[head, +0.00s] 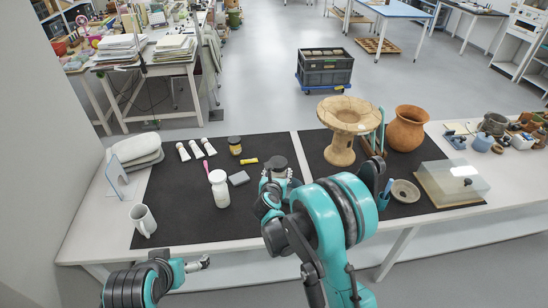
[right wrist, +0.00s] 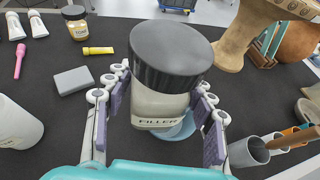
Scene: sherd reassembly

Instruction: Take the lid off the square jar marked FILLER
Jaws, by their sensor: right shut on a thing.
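The FILLER jar (right wrist: 158,110) has a pale body with its name on the front. Its round black ribbed lid (right wrist: 172,50) is on top. In the right wrist view my right gripper (right wrist: 158,112) has one finger on each side of the jar's body, below the lid, and is shut on it. In the head view the lid (head: 277,163) shows above my right gripper (head: 279,182), over the dark mat; my arm hides much of the jar. My left gripper (head: 199,264) is low at the table's front edge, away from the jar; its opening is too small to read.
A clay stand (head: 346,127) and a brown pot (head: 407,128) stand right. A light blue round thing (right wrist: 184,127) shows behind the jar.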

